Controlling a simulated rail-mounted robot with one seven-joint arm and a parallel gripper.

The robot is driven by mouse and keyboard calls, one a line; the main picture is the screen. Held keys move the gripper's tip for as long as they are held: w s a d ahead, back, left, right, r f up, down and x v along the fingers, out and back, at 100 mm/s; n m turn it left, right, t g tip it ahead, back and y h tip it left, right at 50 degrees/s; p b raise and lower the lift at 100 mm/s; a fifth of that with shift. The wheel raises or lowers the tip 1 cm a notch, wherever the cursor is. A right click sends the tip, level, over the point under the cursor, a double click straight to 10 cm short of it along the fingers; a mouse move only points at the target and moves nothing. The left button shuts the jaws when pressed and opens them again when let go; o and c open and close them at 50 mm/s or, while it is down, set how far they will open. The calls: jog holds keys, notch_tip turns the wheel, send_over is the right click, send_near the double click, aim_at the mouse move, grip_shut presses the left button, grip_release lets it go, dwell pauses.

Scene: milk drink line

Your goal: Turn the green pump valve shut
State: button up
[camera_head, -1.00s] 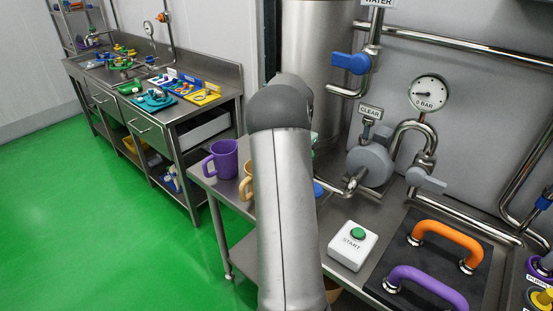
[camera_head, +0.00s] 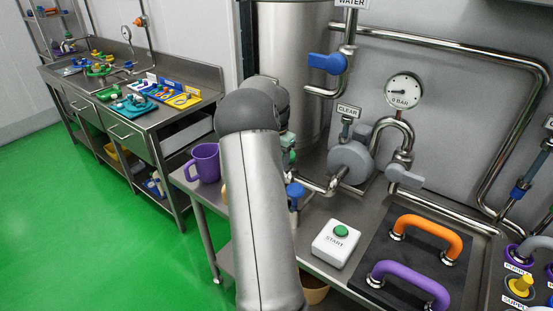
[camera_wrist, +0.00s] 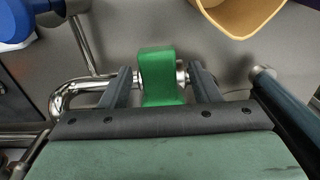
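The green pump valve handle (camera_wrist: 159,76) stands between the two fingers of my gripper (camera_wrist: 160,88) in the wrist view, on a shiny metal pipe. A finger is on each side of it, with a visible gap on both sides, so my gripper is open around it and not closed on it. My arm hides my gripper there.
A blue valve (camera_head: 294,191) sits on the pipe close by; a blue handle (camera_wrist: 14,22) and a tan mug rim (camera_wrist: 240,30) flank the fingers. A purple mug (camera_head: 205,163), the START button box (camera_head: 335,250) and orange (camera_head: 428,232) and purple handles share the bench.

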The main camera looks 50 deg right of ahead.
notch_tip(320, 180, up, 17)
jog(key=shift+r+b, duration=0.2)
jog(key=shift+b, duration=0.2)
jog(key=shift+a, duration=0.15)
dwell(0.6)
